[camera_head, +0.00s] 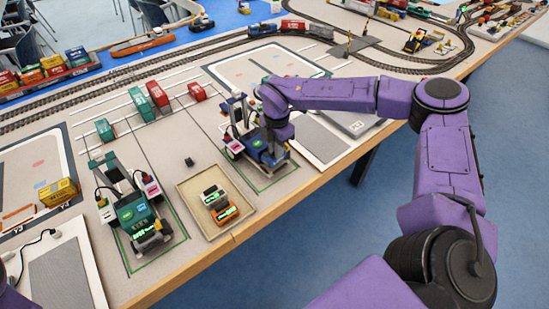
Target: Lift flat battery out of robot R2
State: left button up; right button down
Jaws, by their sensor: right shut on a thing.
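A blue robot (266,160) with wheels and a light mast stands in a green-outlined bay near the table's front edge; I cannot read R2 on it. My right gripper (268,136) reaches down over it from the right and is shut on the flat battery. The battery is hidden by my wrist, and I cannot tell how far it is out of the robot. A green robot (135,212) stands in the bay at left. A shallow tray (236,230) between them holds batteries with orange and grey-black bodies and green displays. My left gripper is out of view.
A small dark block (189,161) lies behind the tray. Green and red containers (157,94) stand on the marked lanes further back. Railway tracks with trains run behind. A grey pad (318,134) is right of the blue robot. A yellow container (58,193) is at left.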

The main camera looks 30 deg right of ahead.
jog(key=shift+r+p, duration=1.45)
jog(key=shift+r, duration=0.95)
